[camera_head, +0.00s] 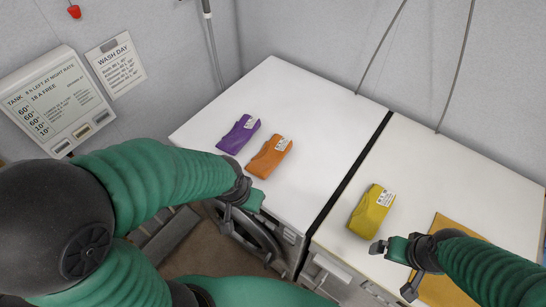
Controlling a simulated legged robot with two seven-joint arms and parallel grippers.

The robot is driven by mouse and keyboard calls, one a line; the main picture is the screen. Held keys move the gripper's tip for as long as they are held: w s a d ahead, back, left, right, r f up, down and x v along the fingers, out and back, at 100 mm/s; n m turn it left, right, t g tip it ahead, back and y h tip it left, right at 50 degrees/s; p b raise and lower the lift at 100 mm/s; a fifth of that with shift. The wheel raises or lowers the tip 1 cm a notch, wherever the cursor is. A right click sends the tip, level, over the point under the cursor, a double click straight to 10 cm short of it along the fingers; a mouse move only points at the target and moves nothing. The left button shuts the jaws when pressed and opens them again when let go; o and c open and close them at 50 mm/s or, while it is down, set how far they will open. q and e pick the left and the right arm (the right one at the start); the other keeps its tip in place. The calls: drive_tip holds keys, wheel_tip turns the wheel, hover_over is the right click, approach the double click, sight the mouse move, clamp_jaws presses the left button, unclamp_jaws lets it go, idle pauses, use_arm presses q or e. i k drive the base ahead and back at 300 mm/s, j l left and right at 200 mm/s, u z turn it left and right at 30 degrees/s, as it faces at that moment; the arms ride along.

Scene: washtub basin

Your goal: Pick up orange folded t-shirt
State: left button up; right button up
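The orange folded t-shirt (267,160) lies on the white machine top on the left, with a white label at its upper right. My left gripper (254,202) is below it in the picture, by the front edge of that top, apart from the shirt. Whether its fingers are open or shut cannot be made out. My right gripper (391,269) is over the right-hand white top, below the yellow folded item. Its two fingers look spread, with nothing between them.
A purple folded item (239,134) lies just left of the orange one. A yellow folded item (371,211) and an orange-yellow flat panel (440,289) are on the right-hand top. A dark gap (352,182) separates the tops. The back of the left top (290,85) is clear.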

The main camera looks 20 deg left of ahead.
sight(274, 151)
drive_tip(key=i+j+u, duration=0.15)
drive_tip(key=j, duration=0.3)
drive_tip(key=j+u, duration=0.1)
drive_tip(key=j, duration=0.35)
drive_tip(key=i+j+u, duration=0.15)
drive_tip(key=j, duration=0.3)
drive_tip(key=i+j+u, duration=0.1)
drive_tip(key=j, duration=0.3)
drive_tip(key=i, duration=0.05)
